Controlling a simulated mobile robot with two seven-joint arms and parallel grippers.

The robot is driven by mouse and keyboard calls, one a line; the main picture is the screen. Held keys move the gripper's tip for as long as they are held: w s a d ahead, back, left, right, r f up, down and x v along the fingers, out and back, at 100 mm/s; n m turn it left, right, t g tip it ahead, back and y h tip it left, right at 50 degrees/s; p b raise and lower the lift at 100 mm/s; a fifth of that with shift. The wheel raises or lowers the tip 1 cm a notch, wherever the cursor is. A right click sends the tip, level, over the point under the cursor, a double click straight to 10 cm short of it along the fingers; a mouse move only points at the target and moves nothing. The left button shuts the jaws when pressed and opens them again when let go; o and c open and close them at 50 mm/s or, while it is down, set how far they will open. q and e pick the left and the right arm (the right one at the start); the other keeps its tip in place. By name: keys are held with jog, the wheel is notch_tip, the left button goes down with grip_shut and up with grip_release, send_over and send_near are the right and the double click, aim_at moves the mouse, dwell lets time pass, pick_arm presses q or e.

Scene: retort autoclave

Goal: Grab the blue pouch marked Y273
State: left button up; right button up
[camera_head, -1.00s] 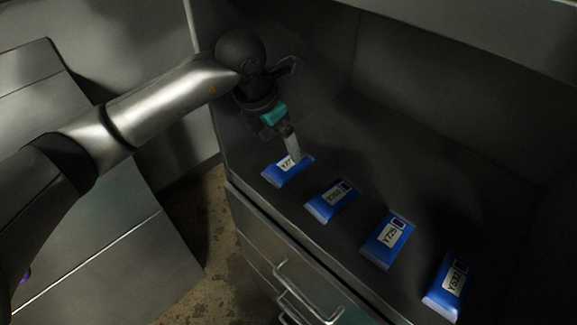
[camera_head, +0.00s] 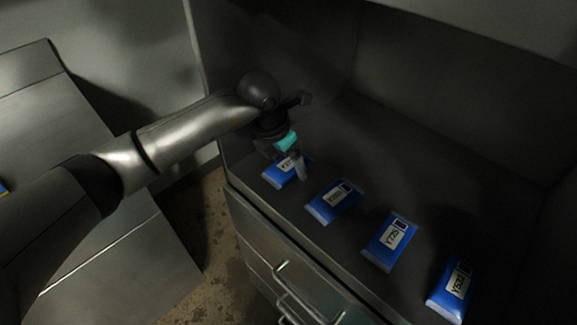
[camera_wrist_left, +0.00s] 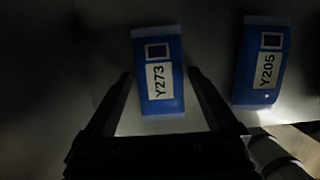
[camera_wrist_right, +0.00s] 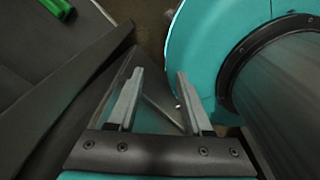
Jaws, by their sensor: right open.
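The blue pouch marked Y273 (camera_wrist_left: 158,72) lies flat in the left wrist view, label up, between the two spread fingers of my left gripper (camera_wrist_left: 159,76). It is the leftmost pouch in the head view (camera_head: 279,173), near the shelf's front left corner, its label partly hidden by the gripper. My left gripper (camera_head: 299,168) is open just above it there; whether a finger touches it I cannot tell. My right gripper (camera_wrist_right: 160,74) is open and empty in the right wrist view, away from the pouches.
Blue pouch Y205 (camera_wrist_left: 260,65) lies beside it, also in the head view (camera_head: 333,202). Pouches Y725 (camera_head: 390,241) and Y532 (camera_head: 452,290) follow along the dark shelf. A side wall (camera_head: 212,90) stands close left of my gripper. Drawer handles (camera_head: 300,292) are below the front edge.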

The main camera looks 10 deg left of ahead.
pick_arm(q)
jog(key=c, duration=1.2)
